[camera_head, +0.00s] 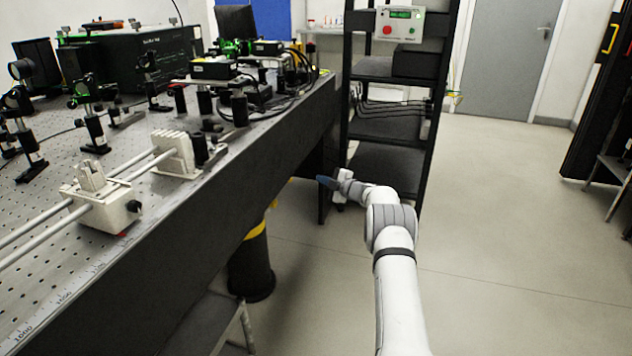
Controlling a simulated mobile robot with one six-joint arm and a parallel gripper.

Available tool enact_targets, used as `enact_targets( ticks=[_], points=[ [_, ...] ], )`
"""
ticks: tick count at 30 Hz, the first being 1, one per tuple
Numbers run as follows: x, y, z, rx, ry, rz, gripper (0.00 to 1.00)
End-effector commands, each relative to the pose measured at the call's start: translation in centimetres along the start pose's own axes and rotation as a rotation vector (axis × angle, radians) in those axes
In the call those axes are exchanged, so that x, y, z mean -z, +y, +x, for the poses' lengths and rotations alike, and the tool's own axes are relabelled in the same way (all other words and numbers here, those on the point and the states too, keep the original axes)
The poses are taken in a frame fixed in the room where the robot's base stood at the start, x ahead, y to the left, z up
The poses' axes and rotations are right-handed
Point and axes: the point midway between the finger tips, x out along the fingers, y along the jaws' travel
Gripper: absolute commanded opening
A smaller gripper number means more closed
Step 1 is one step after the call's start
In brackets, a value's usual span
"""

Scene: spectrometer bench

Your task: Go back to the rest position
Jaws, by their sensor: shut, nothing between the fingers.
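My white arm reaches forward from the bottom of the picture, past the right side of the optical bench (215,190). My gripper (322,181) is at the arm's far end, pointing left, low beside the bench's dark side and in front of the black rack (345,130). Its small dark blue fingers look closed, and I see nothing held in them. It appears apart from the bench and the rack, but the exact gap cannot be told.
A white rail carriage (108,210) and several optical mounts (90,110) stand on the bench. A control box (400,24) with a green display hangs on the rack. A black bench leg (252,265) with yellow tape stands below. Open floor (510,220) lies to the right.

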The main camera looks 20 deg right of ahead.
Motion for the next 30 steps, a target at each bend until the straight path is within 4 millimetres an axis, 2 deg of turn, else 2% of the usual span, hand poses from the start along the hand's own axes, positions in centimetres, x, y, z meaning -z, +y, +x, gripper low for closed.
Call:
enact_targets(
  ticks=[5,8,11,16,21,24,26,30],
  points=[
    [0.2,-0.1,0.2,0.002,0.003,0.000,0.00],
    [0.8,1.0,0.3,-0.005,-0.008,0.004,0.00],
    [2.3,4.3,0.1,-0.027,-0.054,0.027,0.00],
    [6.8,12.9,-1.4,-0.090,-0.214,0.122,0.00],
    [11.9,19.9,-4.7,-0.140,-0.396,0.255,0.00],
    [15.3,22.9,-7.3,-0.158,-0.498,0.339,0.00],
    [17.3,24.2,-9.2,-0.164,-0.559,0.393,0.00],
    [22.4,26.3,-14.0,-0.165,-0.697,0.527,0.00]
  ],
)
